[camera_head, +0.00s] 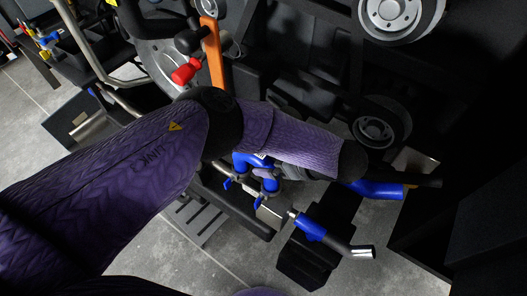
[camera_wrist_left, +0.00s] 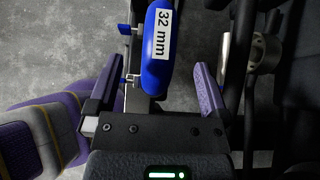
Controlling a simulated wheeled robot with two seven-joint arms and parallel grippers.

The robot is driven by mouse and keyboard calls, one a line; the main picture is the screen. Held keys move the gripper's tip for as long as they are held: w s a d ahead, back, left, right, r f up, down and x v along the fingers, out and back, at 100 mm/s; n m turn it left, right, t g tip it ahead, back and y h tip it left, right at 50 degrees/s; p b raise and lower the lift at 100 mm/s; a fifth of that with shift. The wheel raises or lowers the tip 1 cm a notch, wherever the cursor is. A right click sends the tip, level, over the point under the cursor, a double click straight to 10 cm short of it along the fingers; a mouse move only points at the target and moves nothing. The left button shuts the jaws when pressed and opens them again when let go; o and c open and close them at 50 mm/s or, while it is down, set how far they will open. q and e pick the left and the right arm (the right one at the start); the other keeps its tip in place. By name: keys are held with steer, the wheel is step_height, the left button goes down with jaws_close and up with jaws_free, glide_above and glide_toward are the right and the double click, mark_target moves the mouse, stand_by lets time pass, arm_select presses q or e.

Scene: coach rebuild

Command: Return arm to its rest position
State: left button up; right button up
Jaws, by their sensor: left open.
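My left arm (camera_head: 120,185) comes in from the left in the head view, bends at a black joint and reaches right across the middle. Its gripper is hard to make out there. In the left wrist view my left gripper (camera_wrist_left: 160,68) is open, with one purple finger on each side. A blue handle (camera_wrist_left: 158,45) labelled "32 mm" shows between and beyond the fingers. I cannot tell how far off it is. My right gripper is not in view.
Blue-handled tools lie around the forearm in the head view, one with a chrome end (camera_head: 310,227) and one at the right (camera_head: 378,189). A red-handled tool (camera_head: 186,70) and an orange bar (camera_head: 213,58) stand above. Dark machinery with grey wheels (camera_head: 378,130) fills the right. Grey floor shows below.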

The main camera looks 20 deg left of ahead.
arm_select(q)
steer(key=shift+p+v, duration=0.3)
steer(key=shift+v, duration=0.75)
steer(key=shift+s+d+r, duration=0.1)
steer(key=shift+d+r, duration=0.1)
steer(key=shift+d, duration=0.05)
steer(key=p+v, duration=0.3)
steer(key=v, duration=0.7)
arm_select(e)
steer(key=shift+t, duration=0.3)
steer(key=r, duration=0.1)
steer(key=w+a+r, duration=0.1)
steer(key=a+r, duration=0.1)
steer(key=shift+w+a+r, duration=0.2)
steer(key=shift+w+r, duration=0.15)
